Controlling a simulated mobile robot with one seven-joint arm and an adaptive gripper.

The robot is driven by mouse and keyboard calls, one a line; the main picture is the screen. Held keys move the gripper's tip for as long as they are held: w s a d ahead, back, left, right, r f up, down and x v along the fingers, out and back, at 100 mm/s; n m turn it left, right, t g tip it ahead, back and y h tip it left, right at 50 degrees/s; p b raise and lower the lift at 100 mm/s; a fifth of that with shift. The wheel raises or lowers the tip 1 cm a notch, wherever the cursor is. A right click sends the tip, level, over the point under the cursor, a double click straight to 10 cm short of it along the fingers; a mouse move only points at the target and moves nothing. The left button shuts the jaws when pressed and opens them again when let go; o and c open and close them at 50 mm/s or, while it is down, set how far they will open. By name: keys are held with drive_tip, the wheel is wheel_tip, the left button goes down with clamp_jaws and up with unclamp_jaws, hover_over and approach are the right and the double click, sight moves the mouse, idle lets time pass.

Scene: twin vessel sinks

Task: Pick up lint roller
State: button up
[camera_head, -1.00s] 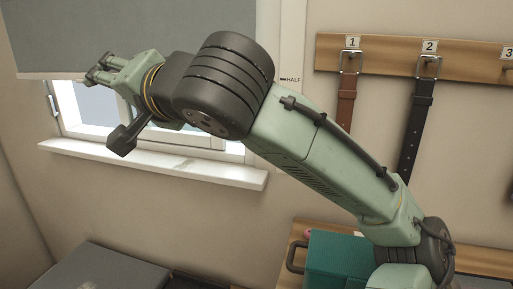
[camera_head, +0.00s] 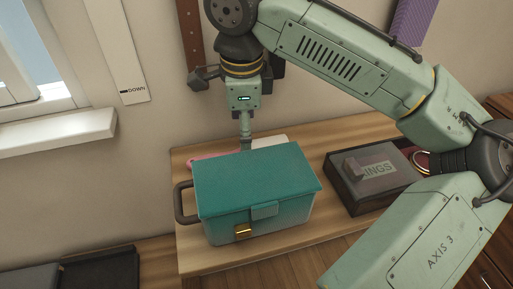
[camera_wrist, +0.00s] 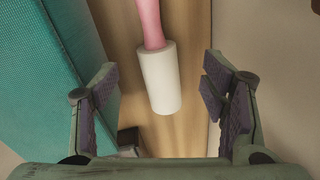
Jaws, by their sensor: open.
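The lint roller has a pink handle and a white roll (camera_wrist: 160,80). In the wrist view it lies on the wooden top between my open fingers, with the handle running off the upper edge. In the head view only its pink handle (camera_head: 203,157) and a bit of white show behind the teal box; the rest is hidden. My gripper (camera_head: 246,146) points down behind the box. In the wrist view my gripper (camera_wrist: 163,88) is open and empty, one finger on each side of the roll, not visibly touching it. The height gap is unclear.
The teal box (camera_head: 255,180) with a side handle and gold latch stands right in front of the roller. The wall (camera_head: 150,125) is close behind. Bare wood (camera_head: 200,262) shows at the front left.

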drive_tip(key=shift+w+f, duration=0.15)
drive_tip(key=shift+f, duration=0.65)
drive_tip(key=f, duration=0.2)
drive_tip(key=a+f+p, duration=0.1)
drive_tip(key=f, duration=0.1)
drive_tip(key=shift+w+f, duration=0.1)
drive_tip(key=shift+w+a+f, duration=0.1)
drive_tip(key=shift+w+f, duration=0.05)
drive_tip(key=shift+f, duration=0.4)
drive_tip(key=shift+c, duration=0.3)
drive_tip(key=c, duration=1.4)
drive_tip(key=shift+r, duration=0.1)
drive_tip(key=shift+c, duration=0.2)
wheel_tip(320, 180, up, 18)
drive_tip(key=b, duration=0.1)
